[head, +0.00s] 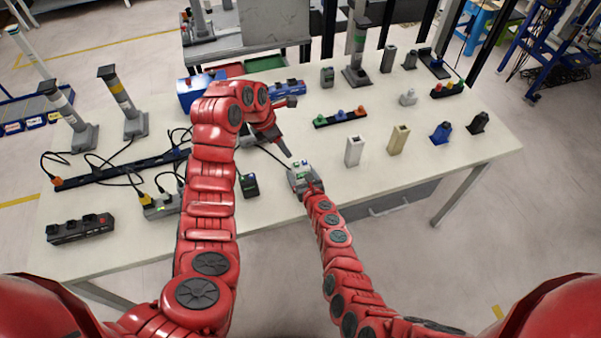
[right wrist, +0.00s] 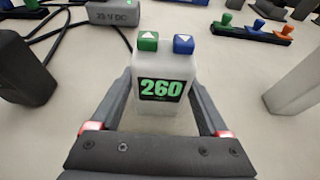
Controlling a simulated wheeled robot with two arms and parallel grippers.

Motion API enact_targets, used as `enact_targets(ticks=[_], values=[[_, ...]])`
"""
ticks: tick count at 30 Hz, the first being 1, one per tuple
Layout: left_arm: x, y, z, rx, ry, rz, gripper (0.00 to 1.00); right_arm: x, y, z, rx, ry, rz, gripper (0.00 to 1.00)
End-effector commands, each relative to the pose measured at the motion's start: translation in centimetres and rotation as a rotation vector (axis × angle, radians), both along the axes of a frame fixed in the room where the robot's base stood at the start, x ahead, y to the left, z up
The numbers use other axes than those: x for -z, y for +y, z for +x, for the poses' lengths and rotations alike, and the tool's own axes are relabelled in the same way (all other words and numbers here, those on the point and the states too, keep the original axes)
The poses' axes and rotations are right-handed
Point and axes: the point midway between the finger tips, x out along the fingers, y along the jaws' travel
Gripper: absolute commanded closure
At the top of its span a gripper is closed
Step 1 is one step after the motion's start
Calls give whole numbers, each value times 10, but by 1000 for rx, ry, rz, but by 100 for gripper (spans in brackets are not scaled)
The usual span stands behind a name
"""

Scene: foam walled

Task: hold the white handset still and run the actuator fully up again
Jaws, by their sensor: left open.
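The white handset (head: 298,184) stands near the table's front edge. In the right wrist view the handset (right wrist: 163,72) shows a green 260 display, with a green and a blue arrow button on top. My right gripper (right wrist: 161,100) has a finger on each side of it and appears shut on it. My left gripper (head: 290,127) is open and empty, above and behind the handset. Column-shaped actuators stand at the left (head: 68,116), beside it with a yellow band (head: 124,100), and at the back with a green band (head: 358,50). I cannot tell which one the handset drives.
A black handset (head: 250,185) stands left of the white one. A strip with coloured knobs (head: 340,118), a white block (head: 354,151) and a tan block (head: 398,140) stand to the right. Cables and a power strip (head: 120,172) lie at the left. The front right is clear.

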Motion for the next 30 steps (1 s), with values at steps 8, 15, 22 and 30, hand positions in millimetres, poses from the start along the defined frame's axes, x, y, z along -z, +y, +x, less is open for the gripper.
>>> enact_targets(ticks=[8, 15, 22, 30], values=[[0, 0, 0, 0, 0, 0, 50, 0, 0, 0, 0, 0, 0, 74], [0, 0, 0, 0, 0, 0, 70, 0, 0, 0, 0, 0, 0, 96], [0, 0, 0, 0, 0, 0, 100, 0, 0, 0, 0, 0, 0, 96], [0, 0, 0, 0, 0, 0, 100, 0, 0, 0, 0, 0, 0, 96]])
